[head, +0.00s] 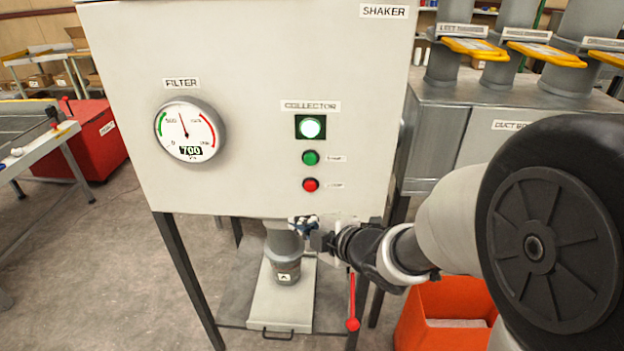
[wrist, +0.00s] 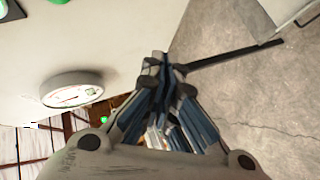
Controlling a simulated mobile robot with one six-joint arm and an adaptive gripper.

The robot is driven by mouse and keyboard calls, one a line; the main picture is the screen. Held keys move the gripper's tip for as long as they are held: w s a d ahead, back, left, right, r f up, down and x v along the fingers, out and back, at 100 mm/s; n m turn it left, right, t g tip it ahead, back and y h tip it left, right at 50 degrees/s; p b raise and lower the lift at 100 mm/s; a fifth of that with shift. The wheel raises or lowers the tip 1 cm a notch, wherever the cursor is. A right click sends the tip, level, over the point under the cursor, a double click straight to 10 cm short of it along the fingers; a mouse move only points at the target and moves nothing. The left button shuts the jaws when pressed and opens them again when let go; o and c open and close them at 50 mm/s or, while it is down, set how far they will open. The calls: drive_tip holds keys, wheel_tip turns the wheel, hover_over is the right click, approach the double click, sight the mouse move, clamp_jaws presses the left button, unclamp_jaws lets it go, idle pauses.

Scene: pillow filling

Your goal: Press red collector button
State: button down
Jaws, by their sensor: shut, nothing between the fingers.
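The red collector button (head: 311,185) is the lowest control in the column under the COLLECTOR label on the light grey cabinet (head: 250,60). The green button (head: 310,158) is above it, and a lit green-white lamp (head: 311,127) is above that. My gripper (head: 303,224) is shut and empty. In the head view it shows below the red button, around the cabinet's bottom edge, and does not cover the button. In the wrist view the closed fingers (wrist: 164,68) point along the cabinet face. The red button cannot be made out there.
A FILTER gauge (head: 191,131) reading 700 is on the cabinet's left; it also shows in the wrist view (wrist: 72,89). Below are a grey spout (head: 283,245) and a red-handled lever (head: 352,323). An orange bin (head: 445,305) stands at lower right.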

sight(308, 192)
drive_tip(key=w+p, duration=0.3)
drive_tip(key=w, duration=0.6)
drive_tip(key=shift+d, duration=0.1)
idle(1.5)
drive_tip(key=shift+w, duration=0.35)
drive_tip(key=shift+w, duration=0.5)
idle(0.6)
idle(0.4)
drive_tip(key=shift+s+b, duration=0.3)
drive_tip(key=shift+s, duration=0.6)
